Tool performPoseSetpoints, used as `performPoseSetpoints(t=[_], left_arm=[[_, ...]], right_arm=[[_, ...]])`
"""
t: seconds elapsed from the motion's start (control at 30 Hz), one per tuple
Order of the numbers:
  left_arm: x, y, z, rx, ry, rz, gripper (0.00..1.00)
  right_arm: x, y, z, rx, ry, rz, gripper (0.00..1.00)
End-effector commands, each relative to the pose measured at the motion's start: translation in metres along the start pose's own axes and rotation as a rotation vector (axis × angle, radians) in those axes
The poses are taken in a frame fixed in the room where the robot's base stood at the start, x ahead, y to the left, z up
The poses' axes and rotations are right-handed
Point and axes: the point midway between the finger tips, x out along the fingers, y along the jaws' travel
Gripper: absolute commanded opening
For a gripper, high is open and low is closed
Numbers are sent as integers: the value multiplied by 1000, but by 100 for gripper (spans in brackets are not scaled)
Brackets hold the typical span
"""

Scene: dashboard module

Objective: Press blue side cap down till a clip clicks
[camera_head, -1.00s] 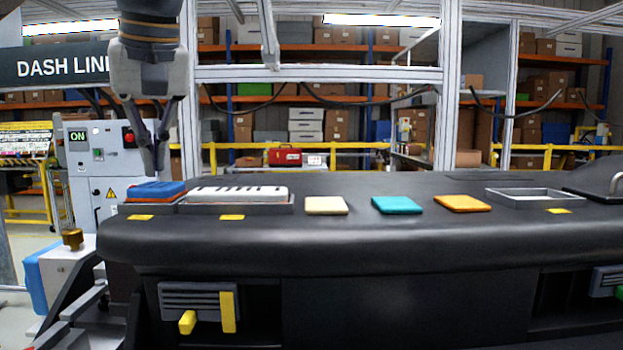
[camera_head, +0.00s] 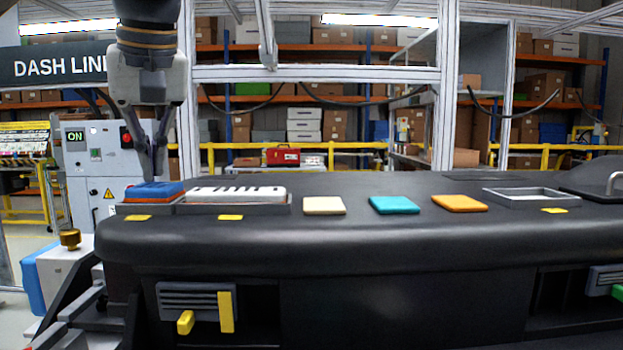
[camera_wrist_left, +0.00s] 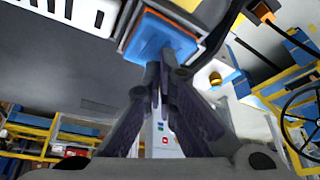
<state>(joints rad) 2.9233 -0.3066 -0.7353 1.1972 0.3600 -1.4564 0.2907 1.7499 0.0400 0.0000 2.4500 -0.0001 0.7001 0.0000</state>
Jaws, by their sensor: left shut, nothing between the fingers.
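The blue side cap (camera_head: 142,191) sits in a grey tray-like seat (camera_head: 134,209) at the left end of the black dashboard (camera_head: 340,235). An orange edge shows below the blue top. My left gripper (camera_head: 159,177) points down over the cap with its fingers shut and empty. In the left wrist view, the fingertips (camera_wrist_left: 166,66) overlap the near part of the blue cap (camera_wrist_left: 152,40); I cannot tell whether they touch it. The cap's clips are not visible. My right gripper is in neither view.
A white slotted panel (camera_head: 236,193) sits right beside the cap. Beige (camera_head: 324,206), teal (camera_head: 394,204) and orange (camera_head: 460,203) tiles lie farther right, then an empty frame (camera_head: 531,198). Dashboard surface between them is clear. A grey control box (camera_head: 96,160) stands behind left.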

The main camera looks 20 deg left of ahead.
Motion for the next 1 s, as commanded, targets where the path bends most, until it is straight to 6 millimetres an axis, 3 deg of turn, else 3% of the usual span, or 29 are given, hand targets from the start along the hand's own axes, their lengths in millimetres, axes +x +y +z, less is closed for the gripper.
performPoseSetpoints(t=[1.0], left_arm=[[15, 1, 6, 2, -6, -3, 0]], right_arm=[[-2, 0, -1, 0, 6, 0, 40]])
